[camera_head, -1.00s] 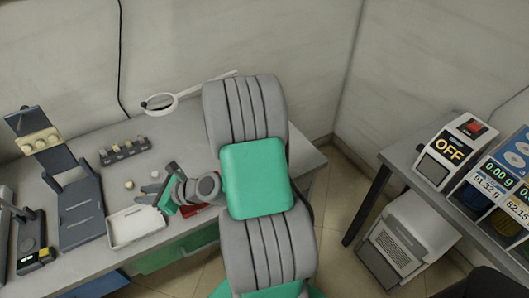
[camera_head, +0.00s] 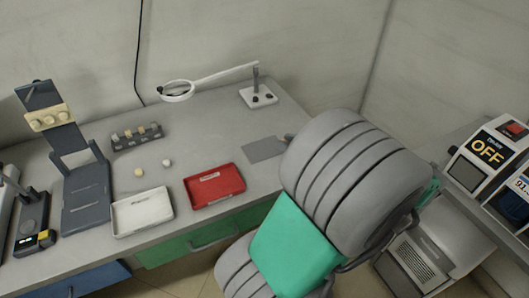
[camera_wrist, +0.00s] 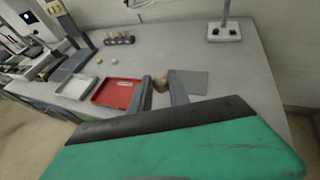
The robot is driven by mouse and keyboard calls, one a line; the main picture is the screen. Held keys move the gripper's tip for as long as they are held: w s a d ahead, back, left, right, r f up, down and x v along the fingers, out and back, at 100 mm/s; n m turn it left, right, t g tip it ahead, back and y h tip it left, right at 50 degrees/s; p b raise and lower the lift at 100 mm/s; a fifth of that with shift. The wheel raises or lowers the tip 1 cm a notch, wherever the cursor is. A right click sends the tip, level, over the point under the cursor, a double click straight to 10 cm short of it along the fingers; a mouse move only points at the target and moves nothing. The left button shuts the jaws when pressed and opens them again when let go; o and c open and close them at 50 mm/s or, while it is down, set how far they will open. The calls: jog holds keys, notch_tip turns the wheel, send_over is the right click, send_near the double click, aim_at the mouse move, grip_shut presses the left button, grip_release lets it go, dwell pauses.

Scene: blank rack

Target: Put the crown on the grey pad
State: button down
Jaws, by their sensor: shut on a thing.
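The grey pad (camera_head: 264,149) lies flat on the bench to the right of the red tray; it also shows in the wrist view (camera_wrist: 190,82). In the wrist view my gripper (camera_wrist: 162,86) is shut on a small tan crown (camera_wrist: 161,84), held between the fingertips. In that picture the crown appears just left of the pad, and its height above the bench is hard to tell. In the head view my arm hides most of the gripper and the crown.
A red tray (camera_head: 215,186) and a white tray (camera_head: 142,212) stand at the bench front. Two small pale pieces (camera_head: 139,172) (camera_head: 167,162) lie behind them. A dark rack (camera_head: 137,136) holds several pieces. A magnifier on a white arm (camera_head: 215,76) stands behind the pad.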

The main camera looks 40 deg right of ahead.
jog(key=w+d+f+b, duration=0.2)
jog(key=w+d+f, duration=0.15)
jog(key=w, duration=0.55)
jog(key=b, duration=0.2)
send_over(267, 150)
jog(key=f, duration=0.6)
jog(key=shift+s+a, duration=0.2)
jog(key=shift+s, duration=0.1)
jog(key=f, duration=0.3)
jog(key=shift+w+d+b, duration=0.15)
jog(key=shift+w+b, duration=0.1)
jog(key=shift+b, duration=0.05)
jog(key=shift+f, duration=0.2)
jog(key=shift+f, duration=0.15)
jog(key=c, duration=1.2)
grip_release()
jog(key=shift+c, duration=0.2)
